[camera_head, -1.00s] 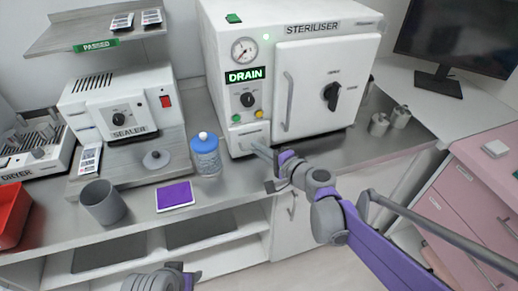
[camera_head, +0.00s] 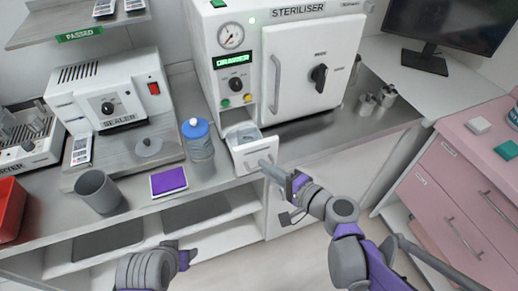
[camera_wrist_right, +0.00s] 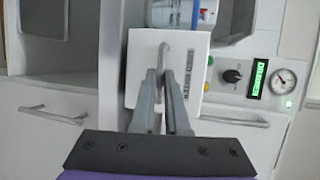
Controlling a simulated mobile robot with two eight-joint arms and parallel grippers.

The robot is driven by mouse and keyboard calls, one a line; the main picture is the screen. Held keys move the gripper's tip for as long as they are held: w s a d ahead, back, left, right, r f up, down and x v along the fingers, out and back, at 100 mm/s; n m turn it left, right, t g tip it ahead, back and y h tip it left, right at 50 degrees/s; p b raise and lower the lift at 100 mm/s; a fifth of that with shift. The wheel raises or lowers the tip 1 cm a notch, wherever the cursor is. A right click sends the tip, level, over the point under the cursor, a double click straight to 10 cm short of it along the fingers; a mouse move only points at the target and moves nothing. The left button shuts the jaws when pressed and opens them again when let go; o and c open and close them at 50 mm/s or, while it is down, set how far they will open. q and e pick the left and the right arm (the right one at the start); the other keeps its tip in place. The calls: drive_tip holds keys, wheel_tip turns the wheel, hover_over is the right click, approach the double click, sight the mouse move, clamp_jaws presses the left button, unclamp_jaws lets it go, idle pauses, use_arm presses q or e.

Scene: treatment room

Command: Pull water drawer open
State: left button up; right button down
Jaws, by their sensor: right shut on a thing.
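The water drawer (camera_head: 250,152) is a small white drawer low on the front left of the white steriliser (camera_head: 296,62). It stands pulled out, and its inside shows from above in the head view. My right gripper (camera_head: 270,168) is shut on the drawer's handle at its front. In the right wrist view the two fingers (camera_wrist_right: 167,100) close around the handle (camera_wrist_right: 164,52) in front of the white drawer front (camera_wrist_right: 188,76).
A blue-capped bottle (camera_head: 198,140) stands just left of the drawer. A purple pad (camera_head: 169,181) and a grey cup (camera_head: 98,191) lie further left, before the sealer (camera_head: 107,95). Pink drawers (camera_head: 463,190) stand at right. Floor space is free below the drawer.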

drive_tip(key=shift+s+d, duration=0.15)
drive_tip(key=shift+s, duration=0.15)
drive_tip(key=c, duration=0.9)
unclamp_jaws()
drive_tip(key=p+v, duration=0.1)
drive_tip(key=v, duration=0.9)
drive_tip(key=shift+s+d, duration=0.25)
drive_tip(key=shift+s, duration=0.05)
